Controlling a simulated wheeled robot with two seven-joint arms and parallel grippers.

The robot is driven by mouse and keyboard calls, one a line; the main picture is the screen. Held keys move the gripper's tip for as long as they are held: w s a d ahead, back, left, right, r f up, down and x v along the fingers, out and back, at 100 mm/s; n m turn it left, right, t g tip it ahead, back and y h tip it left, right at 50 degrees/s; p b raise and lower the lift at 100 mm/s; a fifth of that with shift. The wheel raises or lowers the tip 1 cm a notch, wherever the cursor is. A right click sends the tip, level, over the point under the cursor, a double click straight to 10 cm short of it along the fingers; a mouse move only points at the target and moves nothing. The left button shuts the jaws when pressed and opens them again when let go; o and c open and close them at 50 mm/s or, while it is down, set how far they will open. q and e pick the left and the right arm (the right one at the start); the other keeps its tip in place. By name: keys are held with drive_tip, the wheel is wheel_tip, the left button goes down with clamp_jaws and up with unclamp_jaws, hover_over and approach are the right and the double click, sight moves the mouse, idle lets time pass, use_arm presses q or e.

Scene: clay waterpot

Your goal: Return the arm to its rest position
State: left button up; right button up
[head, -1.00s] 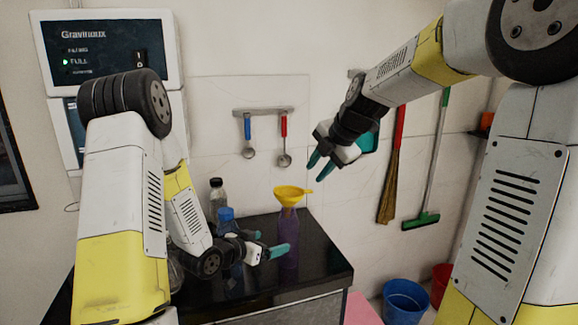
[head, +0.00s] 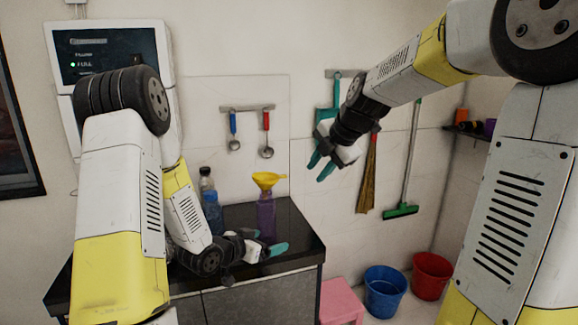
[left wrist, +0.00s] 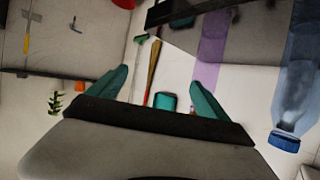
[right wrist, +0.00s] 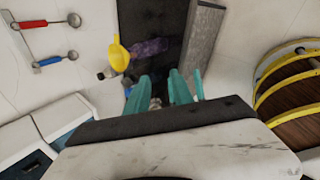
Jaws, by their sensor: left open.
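My right gripper (head: 320,167) is raised before the wall, right of and above the counter. Its fingers show a narrow gap with nothing held in the right wrist view (right wrist: 162,88). A purple bottle (head: 267,213) stands upright on the counter with a yellow funnel (head: 268,180) in its mouth. Both grippers are apart from it. My left arm partly hides the counter's left side.
A blue bottle (head: 213,213) and a dark-capped bottle (head: 206,180) stand behind my left arm. A pink stool (head: 340,302), blue bucket (head: 385,291) and red bucket (head: 431,275) are at right. Ladles, a broom (head: 368,180) and a squeegee (head: 401,211) hang on the wall.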

use_arm(q)
drive_tip(key=s+a+r+n+g+y, duration=0.1)
drive_tip(key=s+a+r+n+y, duration=0.15)
drive_tip(key=a+r, duration=0.35)
drive_tip(key=s+a+r+n+y, duration=0.1)
drive_tip(key=s+a+r+y, duration=0.25)
drive_tip(key=r, duration=0.45)
drive_tip(key=s+d+r+n+g, duration=0.1)
drive_tip(key=s+r+g, duration=0.1)
drive_tip(key=s, duration=0.8)
drive_tip(key=s+r+n+g, duration=0.1)
drive_tip(key=s+r, duration=0.4)
drive_tip(key=s, duration=0.5)
drive_tip(key=shift+s+d+n+g+h, duration=0.3)
drive_tip(key=shift+s+d+n+g, duration=0.05)
drive_tip(key=shift+s+n+g, duration=0.1)
use_arm(e)
drive_tip(key=s+d+f+m+h, duration=0.1)
drive_tip(key=s+d+m, duration=0.2)
drive_tip(key=s+m, duration=0.9)
drive_tip(key=s+d+f+m, duration=0.1)
drive_tip(key=s+d+m, duration=0.2)
drive_tip(key=s+m, duration=1)
drive_tip(key=shift+s+d+f+h, duration=0.15)
drive_tip(key=shift+d+f+h, duration=0.1)
drive_tip(key=shift+h, duration=0.15)
